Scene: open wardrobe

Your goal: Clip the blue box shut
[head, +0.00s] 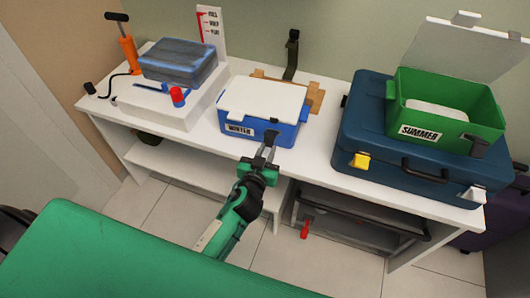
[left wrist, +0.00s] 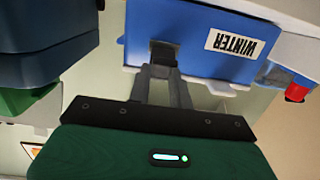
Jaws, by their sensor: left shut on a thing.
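The blue box (head: 285,135) with a "WINTER" label (head: 240,129) stands near the front edge of the white bench top. Its white lid (head: 262,97) lies down over the top. A dark front clip (head: 271,134) is on the label side, right of the label. It also shows in the left wrist view (left wrist: 163,50), on the blue wall beside the label. My left gripper (head: 268,147) reaches the clip from the front and is shut on it. The fingertips (left wrist: 163,72) partly hide the clip's lower end. My right gripper is not in view.
A green "SUMMER" box (head: 449,115) with its lid (head: 465,48) raised sits on a dark blue suitcase (head: 375,135) at right. A grey-blue case (head: 178,64) sits on a white block (head: 160,105) at left, by a red-and-blue piece (head: 177,96). An orange pump (head: 128,52) stands behind.

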